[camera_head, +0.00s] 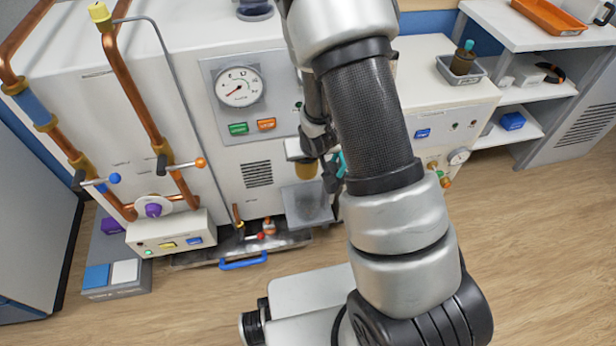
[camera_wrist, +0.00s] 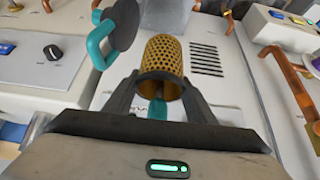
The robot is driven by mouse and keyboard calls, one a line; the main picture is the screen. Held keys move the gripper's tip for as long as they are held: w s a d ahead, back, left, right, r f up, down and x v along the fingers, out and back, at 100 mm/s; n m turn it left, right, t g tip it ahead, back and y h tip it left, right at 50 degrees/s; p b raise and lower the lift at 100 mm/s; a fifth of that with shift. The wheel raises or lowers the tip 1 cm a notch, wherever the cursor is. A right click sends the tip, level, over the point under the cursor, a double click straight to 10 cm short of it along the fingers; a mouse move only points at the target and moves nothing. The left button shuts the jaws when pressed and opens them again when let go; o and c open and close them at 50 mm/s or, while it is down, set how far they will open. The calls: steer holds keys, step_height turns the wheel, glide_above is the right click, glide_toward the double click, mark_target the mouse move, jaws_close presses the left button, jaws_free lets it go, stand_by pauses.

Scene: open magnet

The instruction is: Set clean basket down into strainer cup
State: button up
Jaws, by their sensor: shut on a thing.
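My gripper (camera_wrist: 160,88) is shut on a golden perforated basket (camera_wrist: 164,56), seen in the wrist view. The basket is between the two dark fingers, with its mesh wall showing beyond them. A teal piece (camera_wrist: 157,107) shows between the fingers at the basket's near end. In the head view the golden basket (camera_head: 306,170) is small and partly covered by my arm, held in front of the white machine, clear of the floor. I cannot make out the strainer cup for certain in either view.
A dark disc (camera_wrist: 122,24) with a teal loop handle (camera_wrist: 99,48) is left of the basket. The white machine has a gauge (camera_head: 238,87), copper pipes (camera_head: 130,85) and a vent (camera_head: 257,174). A grey tray (camera_head: 308,204) and a low platform with a blue handle (camera_head: 243,261) lie below.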

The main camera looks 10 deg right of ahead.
steer(key=f, duration=0.3)
steer(key=f+b, duration=0.1)
steer(key=shift+w+d+f, duration=0.2)
steer(key=shift+w+d, duration=0.05)
steer(key=shift+d, duration=0.05)
steer(key=shift+f+b, duration=3.4)
steer(key=shift+f, duration=1.65)
steer(key=shift+f, duration=0.9)
steer(key=shift+s+f, duration=0.2)
steer(key=shift+f, duration=0.15)
